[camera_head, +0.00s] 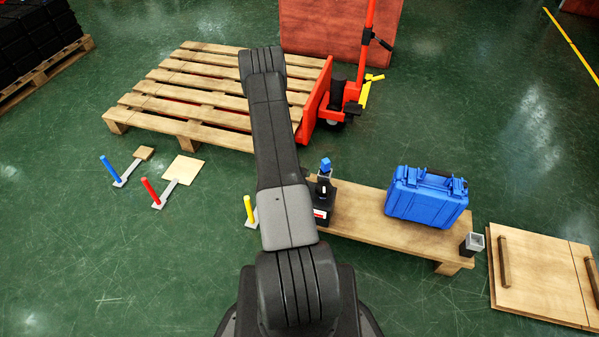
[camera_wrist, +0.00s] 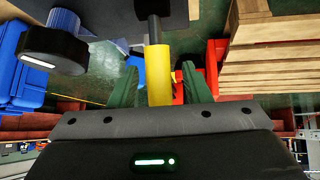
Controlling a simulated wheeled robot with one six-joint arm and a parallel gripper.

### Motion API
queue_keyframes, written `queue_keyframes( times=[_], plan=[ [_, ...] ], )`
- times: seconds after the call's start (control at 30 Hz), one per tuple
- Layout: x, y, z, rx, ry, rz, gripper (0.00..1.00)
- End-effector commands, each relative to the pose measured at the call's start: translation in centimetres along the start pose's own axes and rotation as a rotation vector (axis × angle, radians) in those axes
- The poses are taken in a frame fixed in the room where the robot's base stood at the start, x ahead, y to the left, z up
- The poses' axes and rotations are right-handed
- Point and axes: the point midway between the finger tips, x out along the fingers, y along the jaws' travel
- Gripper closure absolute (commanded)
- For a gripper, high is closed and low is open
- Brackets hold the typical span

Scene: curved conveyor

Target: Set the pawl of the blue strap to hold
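A blue upright handle (camera_head: 110,169) stands on the floor at the left. A grey bar joins its foot to a small wooden block (camera_head: 145,153). No blue strap or pawl is clearly recognisable. A black device with a white label (camera_head: 321,214) and blue top (camera_head: 325,165) stands on the low bench. A similar black and blue part (camera_wrist: 50,45) shows in the wrist view. A yellow handle (camera_head: 248,209) stands left of my arm. In the wrist view, a yellow grip (camera_wrist: 159,75) on a grey rod lies between my gripper's (camera_wrist: 160,82) green fingers, with gaps at both sides. My arm hides my gripper in the head view.
A red handle (camera_head: 150,191) with a wooden plate stands near the blue one. A blue case (camera_head: 427,196) sits on the wooden bench (camera_head: 375,227). A pallet (camera_head: 200,93) and red pallet truck (camera_head: 318,105) stand behind. Floor at front left is clear.

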Motion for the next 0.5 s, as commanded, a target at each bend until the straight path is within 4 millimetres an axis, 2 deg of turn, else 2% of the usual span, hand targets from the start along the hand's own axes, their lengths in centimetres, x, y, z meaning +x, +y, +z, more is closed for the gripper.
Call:
queue_keyframes(
  times=[0.3, 0.37, 0.5],
  plan=[
    [-0.3, 0.0, 0.0, 0.0, 0.0, 0.001, 0.57],
    [-0.9, 0.0, 0.0, -0.001, -0.001, 0.001, 0.57],
    [-3.3, 0.0, -0.1, -0.002, 0.0, -0.001, 0.57]
  ],
)
